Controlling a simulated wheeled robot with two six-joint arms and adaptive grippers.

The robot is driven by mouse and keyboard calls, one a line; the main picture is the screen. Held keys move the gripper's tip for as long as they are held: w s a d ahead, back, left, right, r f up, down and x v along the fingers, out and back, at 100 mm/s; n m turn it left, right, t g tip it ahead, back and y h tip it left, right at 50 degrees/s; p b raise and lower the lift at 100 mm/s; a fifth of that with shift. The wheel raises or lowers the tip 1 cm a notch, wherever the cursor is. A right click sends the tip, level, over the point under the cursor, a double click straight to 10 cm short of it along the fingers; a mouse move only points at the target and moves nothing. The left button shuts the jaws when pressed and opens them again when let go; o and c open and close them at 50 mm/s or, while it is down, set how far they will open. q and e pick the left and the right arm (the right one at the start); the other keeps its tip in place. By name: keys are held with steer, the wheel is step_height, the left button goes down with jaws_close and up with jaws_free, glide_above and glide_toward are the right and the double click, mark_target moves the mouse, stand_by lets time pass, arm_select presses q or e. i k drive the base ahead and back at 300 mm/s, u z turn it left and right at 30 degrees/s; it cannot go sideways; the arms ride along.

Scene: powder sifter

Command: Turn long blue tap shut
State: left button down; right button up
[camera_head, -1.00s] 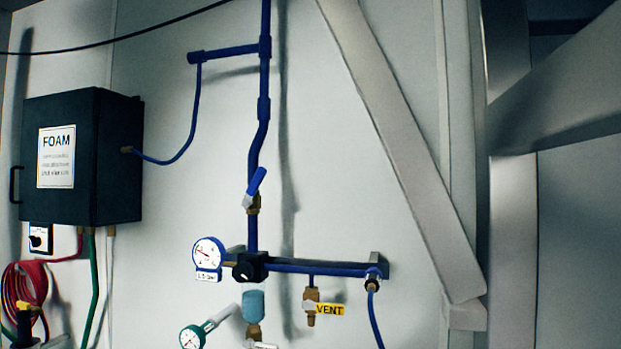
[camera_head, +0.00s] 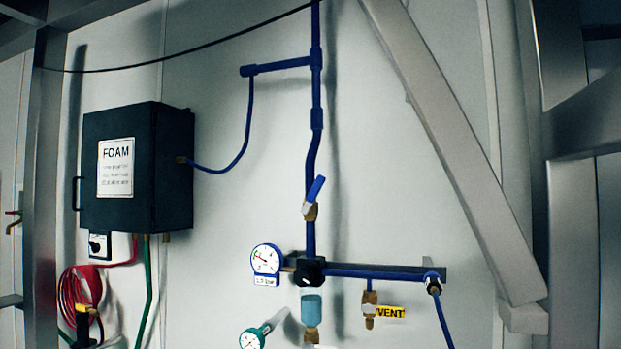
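The long blue tap handle (camera_head: 316,189) sits on a brass valve (camera_head: 310,211) on the vertical blue pipe (camera_head: 311,236), in the middle of the head view. The handle is tilted, its top leaning to the right of the pipe line. Neither of my grippers shows in this view, and nothing touches the tap.
A round gauge (camera_head: 265,259) and black knob (camera_head: 309,271) sit below the tap on the horizontal blue pipe (camera_head: 375,271). A brass vent valve (camera_head: 369,309) hangs lower right. A dark FOAM box (camera_head: 137,168) juts out at left. A diagonal metal beam (camera_head: 455,150) crosses at right.

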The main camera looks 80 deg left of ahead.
mark_target(320, 180)
steer(key=k, duration=0.3)
steer(key=u, duration=1.1)
